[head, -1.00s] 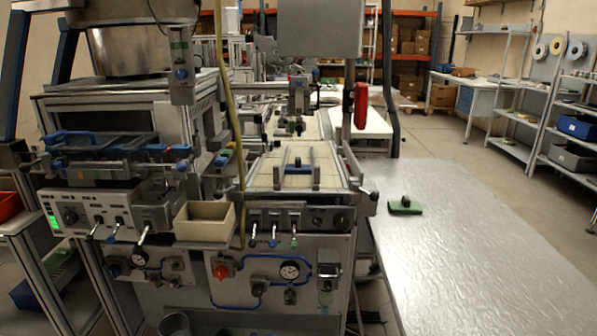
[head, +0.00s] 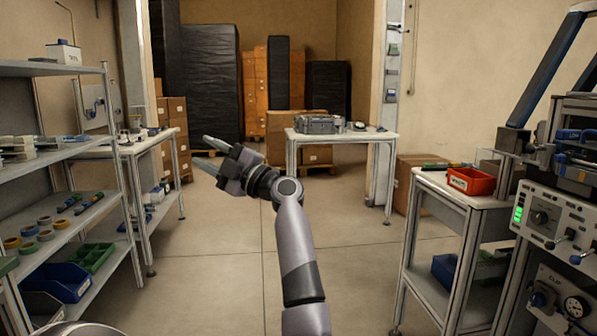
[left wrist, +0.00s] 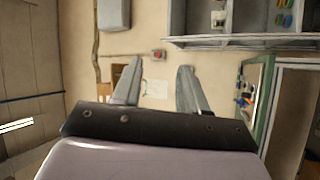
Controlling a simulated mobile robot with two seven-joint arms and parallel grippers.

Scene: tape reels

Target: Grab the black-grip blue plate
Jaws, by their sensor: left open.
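I cannot make out a blue plate with a black grip in the head view or the left wrist view.
A metal shelf (head: 60,148) with tape rolls, a blue bin (head: 58,283) and a green bin (head: 92,257) stands left. A white table (head: 340,136) with a grey case is behind. A red bin (head: 471,181) and machine (head: 560,215) are right. Open floor lies between.

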